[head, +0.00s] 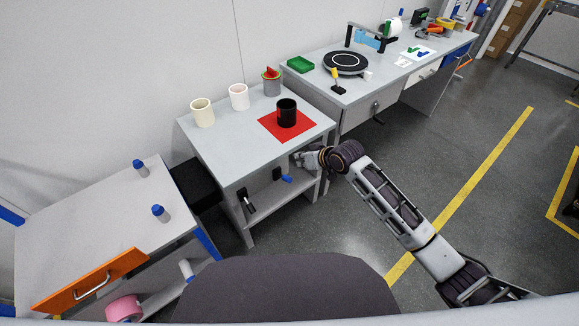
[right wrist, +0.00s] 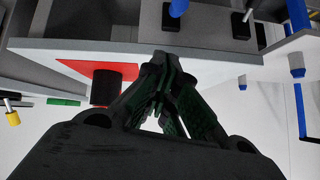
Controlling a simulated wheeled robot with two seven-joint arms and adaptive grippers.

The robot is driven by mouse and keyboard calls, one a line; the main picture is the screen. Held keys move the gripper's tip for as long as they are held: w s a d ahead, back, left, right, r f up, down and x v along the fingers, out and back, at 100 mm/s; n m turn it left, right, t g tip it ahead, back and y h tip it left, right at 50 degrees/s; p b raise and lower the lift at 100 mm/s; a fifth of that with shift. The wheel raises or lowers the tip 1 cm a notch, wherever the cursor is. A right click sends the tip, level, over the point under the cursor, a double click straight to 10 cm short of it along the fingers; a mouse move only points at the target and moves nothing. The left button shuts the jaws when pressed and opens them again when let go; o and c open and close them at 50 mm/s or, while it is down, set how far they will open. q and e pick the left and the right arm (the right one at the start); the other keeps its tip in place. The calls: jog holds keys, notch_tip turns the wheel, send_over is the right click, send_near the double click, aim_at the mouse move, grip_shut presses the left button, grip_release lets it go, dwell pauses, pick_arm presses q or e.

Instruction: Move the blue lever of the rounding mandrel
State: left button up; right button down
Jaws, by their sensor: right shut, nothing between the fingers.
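A blue lever (head: 287,179) on a black base (head: 277,173) shows below the top of the middle grey table; I take it for the task's lever. In the right wrist view, where the scene looks upside down, a blue lever (right wrist: 178,8) with a black base (right wrist: 171,21) is at the top edge, partly cut off. My right gripper (head: 297,159) is at the table's front edge, above and apart from the lever in the head view. Its fingers (right wrist: 165,62) are shut and empty. My left gripper is out of view.
The grey table (head: 222,152) carries a red mat (head: 272,125), a black cup (head: 287,112) and pale cups (head: 202,112). Another black fixture (head: 245,201) sits left of the lever. An open orange drawer (head: 91,281) is at lower left. The floor (head: 440,150) to the right is clear.

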jog(key=r, duration=0.1)
jog(key=b, duration=0.2)
send_over(284, 177)
jog(key=w+d, duration=0.1)
jog(key=w, duration=0.1)
notch_tip(284, 177, down, 9)
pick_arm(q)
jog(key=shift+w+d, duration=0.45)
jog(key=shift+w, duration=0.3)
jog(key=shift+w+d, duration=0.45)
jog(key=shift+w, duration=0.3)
pick_arm(e)
jog(key=shift+s+d+f, duration=0.3)
jog(key=shift+s+f, duration=0.3)
jog(key=shift+f, duration=0.1)
jog(key=shift+s+d, duration=0.1)
